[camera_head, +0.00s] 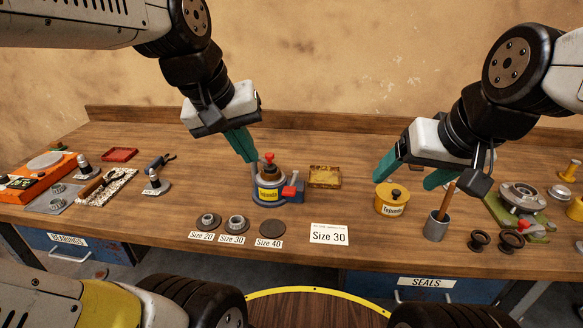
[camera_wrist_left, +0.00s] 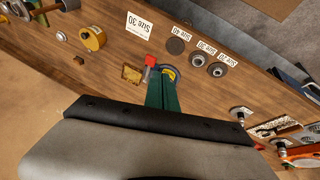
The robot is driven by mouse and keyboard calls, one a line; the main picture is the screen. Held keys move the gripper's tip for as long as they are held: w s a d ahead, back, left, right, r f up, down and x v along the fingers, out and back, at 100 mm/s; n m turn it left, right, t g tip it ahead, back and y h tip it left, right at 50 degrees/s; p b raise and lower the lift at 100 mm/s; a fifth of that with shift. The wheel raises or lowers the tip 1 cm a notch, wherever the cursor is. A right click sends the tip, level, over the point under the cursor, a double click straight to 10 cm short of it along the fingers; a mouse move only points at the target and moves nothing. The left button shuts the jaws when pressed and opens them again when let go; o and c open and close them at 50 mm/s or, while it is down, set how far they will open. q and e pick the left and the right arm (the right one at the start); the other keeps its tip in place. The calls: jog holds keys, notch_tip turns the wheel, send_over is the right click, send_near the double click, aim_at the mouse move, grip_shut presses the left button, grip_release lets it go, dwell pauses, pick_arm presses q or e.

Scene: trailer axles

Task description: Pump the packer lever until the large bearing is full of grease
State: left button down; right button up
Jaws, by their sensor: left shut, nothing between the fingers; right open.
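The grease packer (camera_head: 268,193) stands mid-bench, a grey base with a yellow labelled body, a red knob (camera_head: 269,157) on top and a red lever end (camera_head: 291,191) at its right. My left gripper (camera_head: 249,158) is shut and empty, its fingertips just left of the red knob; contact cannot be told. In the left wrist view its fingers (camera_wrist_left: 162,92) cover much of the packer. Bearings sit at the Size 20 (camera_head: 208,221) and Size 30 (camera_head: 236,223) labels; Size 40 has a bare dark disc (camera_head: 270,228). No bearing is clearly visible in the packer. My right gripper (camera_head: 403,184) is open and empty.
A yellow lidded tub (camera_head: 392,205) sits beneath the right gripper, with a grey cup (camera_head: 436,230) holding a wooden handle beside it. A yellow tray (camera_head: 324,177) lies right of the packer. A Size 30 card (camera_head: 329,234) lies in front. The hub (camera_head: 522,196) is far right.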

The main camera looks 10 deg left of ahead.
pick_arm(q)
jog(key=w+d+r+n+g, duration=0.2)
jog(key=w+n+g, duration=0.2)
jog(key=w+n, duration=0.35)
jog(key=n+g+y, duration=0.2)
jog(key=n+g, duration=0.2)
jog(key=n, duration=0.5)
send_over(289, 189)
jog(key=w, duration=0.4)
notch_tip(289, 189, down, 3)
jog(key=shift+w+f+m, duration=0.15)
jog(key=shift+w+m, duration=0.05)
jog(key=shift+m, duration=0.05)
jog(key=shift+f, duration=0.1)
jog(key=x, duration=1.4)
jog(key=shift+w+a, duration=0.1)
jog(key=shift+a, duration=0.1)
